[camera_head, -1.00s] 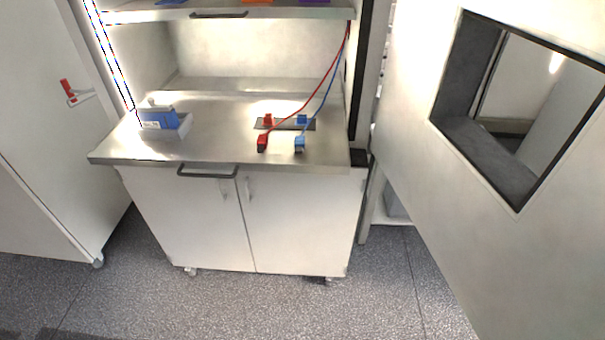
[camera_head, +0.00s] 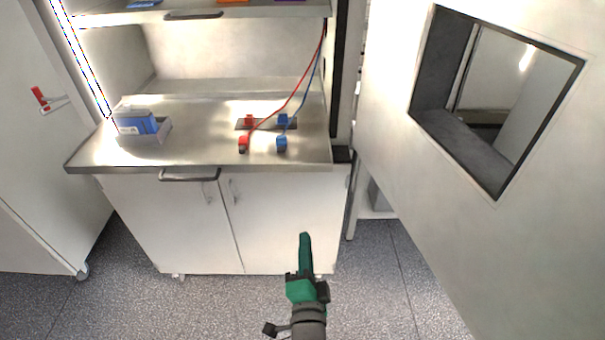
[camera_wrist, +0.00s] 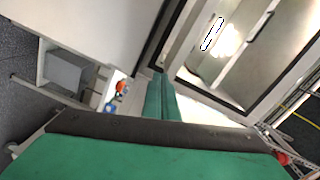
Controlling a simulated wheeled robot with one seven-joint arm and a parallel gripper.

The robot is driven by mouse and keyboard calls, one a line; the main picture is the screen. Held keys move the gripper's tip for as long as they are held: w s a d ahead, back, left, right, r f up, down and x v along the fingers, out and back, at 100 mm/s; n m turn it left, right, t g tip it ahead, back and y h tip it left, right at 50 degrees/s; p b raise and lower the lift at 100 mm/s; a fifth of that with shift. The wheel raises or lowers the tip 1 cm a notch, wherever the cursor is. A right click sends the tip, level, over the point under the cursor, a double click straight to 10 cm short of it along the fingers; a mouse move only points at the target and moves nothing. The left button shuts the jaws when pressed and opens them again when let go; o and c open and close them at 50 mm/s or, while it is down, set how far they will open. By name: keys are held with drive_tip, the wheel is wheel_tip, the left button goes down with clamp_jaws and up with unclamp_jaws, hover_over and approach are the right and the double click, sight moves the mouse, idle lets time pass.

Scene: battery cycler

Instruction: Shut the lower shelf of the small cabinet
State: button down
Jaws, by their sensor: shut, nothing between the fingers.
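The lower shelf (camera_head: 200,149) of the small cabinet is a steel slab with a dark handle (camera_head: 190,175) on its front edge. It juts out over the white cabinet doors (camera_head: 285,215), so it stands pulled out. My green gripper (camera_head: 305,238) is shut and empty, low in front of the right door in the head view, to the right of and below the handle. In the wrist view its green fingers (camera_wrist: 160,98) are together, and the lower shelf cannot be made out.
The upper shelf (camera_head: 240,16) with its own handle hangs above. A large white door with a window (camera_head: 385,160) stands open at the right, close to my arm's side. Another white cabinet (camera_head: 40,190) stands at the left. The grey floor in front is clear.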

drive_tip(key=w+r+m, duration=0.4)
drive_tip(key=r, duration=0.2)
approach(302, 164)
drive_tip(key=w, duration=0.6)
drive_tip(key=shift+w+d+f, duration=0.1)
drive_tip(key=shift+w+f, duration=0.05)
drive_tip(key=shift+w, duration=0.05)
